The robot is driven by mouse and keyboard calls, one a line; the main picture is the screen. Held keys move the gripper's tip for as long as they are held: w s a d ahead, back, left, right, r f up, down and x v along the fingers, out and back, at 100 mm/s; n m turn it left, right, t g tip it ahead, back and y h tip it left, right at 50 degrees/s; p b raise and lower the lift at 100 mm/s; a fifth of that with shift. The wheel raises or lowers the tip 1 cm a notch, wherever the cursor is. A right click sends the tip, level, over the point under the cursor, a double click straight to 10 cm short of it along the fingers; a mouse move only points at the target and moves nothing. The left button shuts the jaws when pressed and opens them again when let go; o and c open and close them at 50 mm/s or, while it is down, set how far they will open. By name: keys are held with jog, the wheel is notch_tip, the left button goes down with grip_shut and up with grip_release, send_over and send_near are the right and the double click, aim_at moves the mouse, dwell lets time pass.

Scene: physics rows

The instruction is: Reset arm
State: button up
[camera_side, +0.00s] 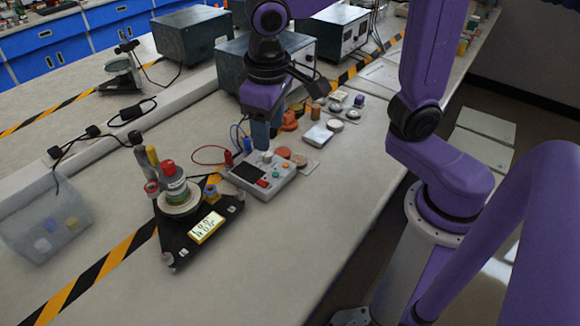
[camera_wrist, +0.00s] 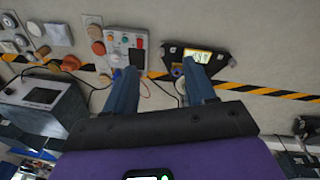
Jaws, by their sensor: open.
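My purple arm reaches over the bench in the side view. My gripper (camera_side: 261,140) points down above the far part of a white control box (camera_side: 262,175), which has a dark screen and coloured buttons. I cannot tell whether the fingertips touch the box. In the wrist view my gripper (camera_wrist: 157,70) has its two blue-grey fingers spread apart, with nothing held between them. The control box (camera_wrist: 126,42) lies beyond the left finger, and a black triangular base (camera_wrist: 170,53) with a lit yellow display (camera_wrist: 199,56) lies beyond the right finger.
The black base (camera_side: 186,238) carries a stacked round instrument (camera_side: 177,195). A translucent bin (camera_side: 45,222) stands at the left. Several small parts and pads, including a white scale (camera_side: 320,137), lie behind the control box. Grey boxes (camera_side: 190,35) stand further back. The front bench is clear.

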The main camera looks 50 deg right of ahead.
jog(key=s+d+f+n, duration=0.2)
jog(key=s+d+n, duration=0.2)
jog(key=s, duration=0.3)
jog(key=s+d+f+n+g+y, duration=0.1)
jog(key=s+d+f+n, duration=0.1)
jog(key=s+d+n, duration=0.3)
jog(key=s, duration=0.3)
jog(key=shift+s+f, duration=0.25)
jog(key=shift+f, duration=0.1)
jog(key=shift+d, duration=0.1)
